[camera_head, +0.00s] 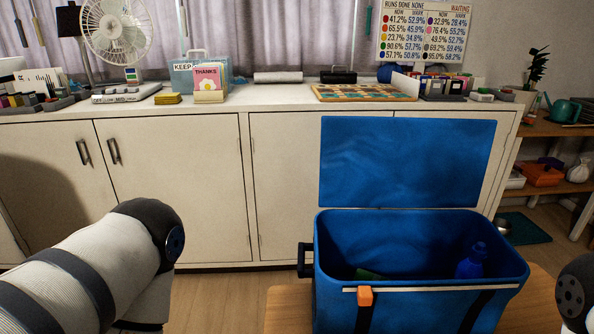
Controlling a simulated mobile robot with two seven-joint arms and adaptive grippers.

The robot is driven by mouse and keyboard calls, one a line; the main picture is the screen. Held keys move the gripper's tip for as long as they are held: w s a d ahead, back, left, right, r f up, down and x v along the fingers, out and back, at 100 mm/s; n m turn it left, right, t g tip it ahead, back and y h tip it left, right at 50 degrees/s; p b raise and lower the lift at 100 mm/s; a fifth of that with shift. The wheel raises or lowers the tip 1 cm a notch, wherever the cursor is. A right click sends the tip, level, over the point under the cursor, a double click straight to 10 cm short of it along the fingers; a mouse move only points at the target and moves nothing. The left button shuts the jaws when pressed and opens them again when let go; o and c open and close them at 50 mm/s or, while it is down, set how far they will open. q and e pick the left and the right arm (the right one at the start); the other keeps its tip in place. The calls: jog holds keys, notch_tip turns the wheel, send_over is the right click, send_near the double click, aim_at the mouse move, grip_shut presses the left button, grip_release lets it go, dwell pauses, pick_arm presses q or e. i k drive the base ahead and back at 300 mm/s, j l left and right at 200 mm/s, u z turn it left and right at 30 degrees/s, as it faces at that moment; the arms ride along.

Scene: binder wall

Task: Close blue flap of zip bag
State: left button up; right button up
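A blue bag (420,302) shaped like an open box stands on a wooden surface (290,302) at the lower right of the head view. Its blue flap (407,162) stands upright behind the opening. An orange tab (365,296) hangs at the front rim on a pale strip. Inside are a blue bottle (472,260) and something green (369,275), partly hidden. My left arm comes in at the lower left, with its gripper out of view.
A long white cabinet (175,180) stands behind the bag, its counter holding a fan (117,25), a pink card (208,82) and a patterned board (365,92). A wooden shelf (556,129) with a teal watering can (562,112) is at right. Space above the bag's opening is clear.

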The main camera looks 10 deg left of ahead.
aim_at(387, 162)
jog(key=j+u, duration=0.9)
jog(key=i+j+z, duration=0.15)
jog(key=i+z, duration=0.25)
jog(key=i+j+z, duration=0.25)
jog(key=z, duration=0.15)
jog(key=i+j+z, duration=0.65)
jog(key=z, duration=0.15)
jog(key=i+j+z, duration=0.25)
jog(key=j+z, duration=0.25)
jog(key=i+j+z, duration=0.15)
jog(key=j+z, duration=0.3)
jog(key=i+j+z, duration=0.15)
jog(key=j+z, duration=0.3)
jog(key=i+j+z, duration=0.1)
jog(key=j+z, duration=0.15)
jog(key=z, duration=0.15)
jog(key=j+z, duration=0.45)
jog(key=l, duration=0.1)
